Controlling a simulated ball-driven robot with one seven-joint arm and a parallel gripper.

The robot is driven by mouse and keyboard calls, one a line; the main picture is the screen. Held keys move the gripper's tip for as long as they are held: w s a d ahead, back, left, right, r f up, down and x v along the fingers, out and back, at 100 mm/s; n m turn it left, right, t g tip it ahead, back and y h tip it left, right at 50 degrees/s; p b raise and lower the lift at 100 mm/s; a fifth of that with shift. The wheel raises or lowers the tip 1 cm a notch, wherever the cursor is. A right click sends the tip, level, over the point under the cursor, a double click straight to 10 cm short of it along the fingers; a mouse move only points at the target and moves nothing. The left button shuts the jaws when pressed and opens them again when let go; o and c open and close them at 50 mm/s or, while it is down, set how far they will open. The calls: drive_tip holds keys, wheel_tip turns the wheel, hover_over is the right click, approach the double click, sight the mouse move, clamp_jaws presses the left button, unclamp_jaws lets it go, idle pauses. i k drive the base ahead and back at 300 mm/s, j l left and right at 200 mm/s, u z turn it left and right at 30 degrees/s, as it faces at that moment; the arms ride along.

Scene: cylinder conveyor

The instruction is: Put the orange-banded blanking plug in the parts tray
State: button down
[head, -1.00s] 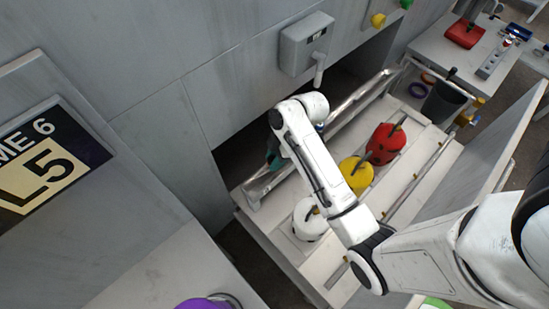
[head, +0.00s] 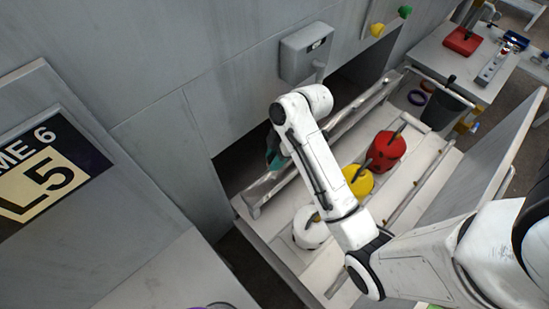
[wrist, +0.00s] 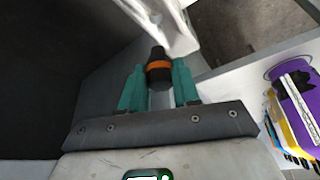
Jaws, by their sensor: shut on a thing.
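My gripper (wrist: 158,76) has teal fingers and is shut on the black blanking plug (wrist: 157,53) with its orange band, in the wrist view. The plug's dark end sticks out beyond the fingertips. In the head view, the gripper (head: 276,150) is partly hidden behind my arm, by the dark wall opening, and the plug cannot be made out. A shallow red tray (head: 461,41) lies on the far table at the top right; I cannot tell whether it is the parts tray.
A metal rail (head: 366,108) runs beside the opening. A grey box (head: 306,51) juts from the wall above. A dark bin (head: 444,104) stands beyond the conveyor's far end.

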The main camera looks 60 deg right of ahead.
sight(458, 47)
drive_tip(key=j, duration=0.6)
drive_tip(key=k+j+u, duration=0.35)
drive_tip(key=k, duration=0.3)
drive_tip(key=k+j+u, duration=0.25)
drive_tip(key=k, duration=0.2)
drive_tip(key=k+z, duration=0.1)
drive_tip(key=k, duration=0.45)
drive_tip(key=k+l+z, duration=0.15)
drive_tip(key=z, duration=0.25)
drive_tip(key=k+l+z, duration=0.15)
drive_tip(key=l+z, duration=0.3)
drive_tip(key=i+z, duration=0.4)
drive_tip(key=z, duration=0.2)
drive_tip(key=i+l+z, duration=0.3)
drive_tip(key=i+z, duration=0.35)
drive_tip(key=i, duration=0.2)
